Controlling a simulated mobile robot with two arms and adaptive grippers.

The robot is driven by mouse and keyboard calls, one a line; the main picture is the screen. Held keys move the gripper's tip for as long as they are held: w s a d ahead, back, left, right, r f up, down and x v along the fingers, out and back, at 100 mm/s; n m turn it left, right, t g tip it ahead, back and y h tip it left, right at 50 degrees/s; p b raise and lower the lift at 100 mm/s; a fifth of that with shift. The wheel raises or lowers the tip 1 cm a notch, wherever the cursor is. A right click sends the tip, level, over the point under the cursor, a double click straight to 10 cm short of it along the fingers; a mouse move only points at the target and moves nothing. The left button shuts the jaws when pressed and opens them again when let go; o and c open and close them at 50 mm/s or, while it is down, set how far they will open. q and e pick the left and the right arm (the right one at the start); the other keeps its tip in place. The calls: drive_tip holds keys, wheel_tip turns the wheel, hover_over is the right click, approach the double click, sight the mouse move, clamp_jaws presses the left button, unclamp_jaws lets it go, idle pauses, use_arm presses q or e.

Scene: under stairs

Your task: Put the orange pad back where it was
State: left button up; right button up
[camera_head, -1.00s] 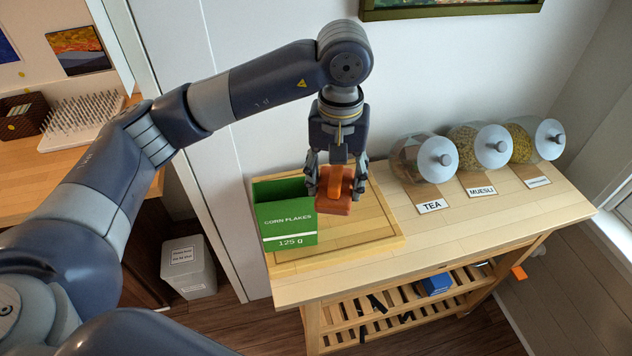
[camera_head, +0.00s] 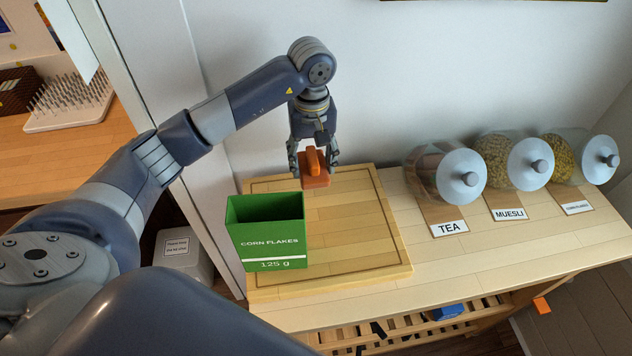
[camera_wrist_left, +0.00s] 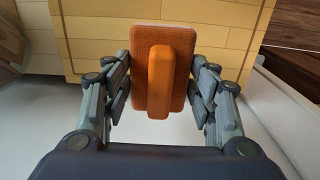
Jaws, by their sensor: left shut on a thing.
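My left gripper (camera_head: 314,158) is shut on the orange pad (camera_head: 313,176), a flat block with a raised bar handle. It holds the pad in the air over the back part of the wooden board, behind and to the right of the green corn flakes box. In the left wrist view the fingers (camera_wrist_left: 160,82) sit on both sides of the pad (camera_wrist_left: 180,38), with the wooden surface beyond it. My right gripper is not in view.
The open green box (camera_head: 268,230) stands on the board (camera_head: 365,262) at its left. Labelled jars for tea (camera_head: 445,172), muesli (camera_head: 512,160) and corn flakes (camera_head: 580,158) line the table's back right. The table (camera_head: 450,262) is clear in front of them.

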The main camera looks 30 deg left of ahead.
use_arm(q)
wheel_tip(320, 180, down, 3)
drive_tip(key=shift+r+p, duration=0.15)
drive_tip(key=shift+p, duration=0.35)
wheel_tip(320, 180, down, 4)
drive_tip(key=shift+f+p, duration=0.25)
drive_tip(key=shift+p, duration=0.55)
drive_tip(key=shift+w+f, duration=0.1)
drive_tip(key=shift+f, duration=0.05)
drive_tip(key=shift+f+b, duration=0.15)
drive_tip(key=shift+b, duration=0.15)
drive_tip(key=o, duration=1.2)
drive_tip(key=shift+c, duration=0.2)
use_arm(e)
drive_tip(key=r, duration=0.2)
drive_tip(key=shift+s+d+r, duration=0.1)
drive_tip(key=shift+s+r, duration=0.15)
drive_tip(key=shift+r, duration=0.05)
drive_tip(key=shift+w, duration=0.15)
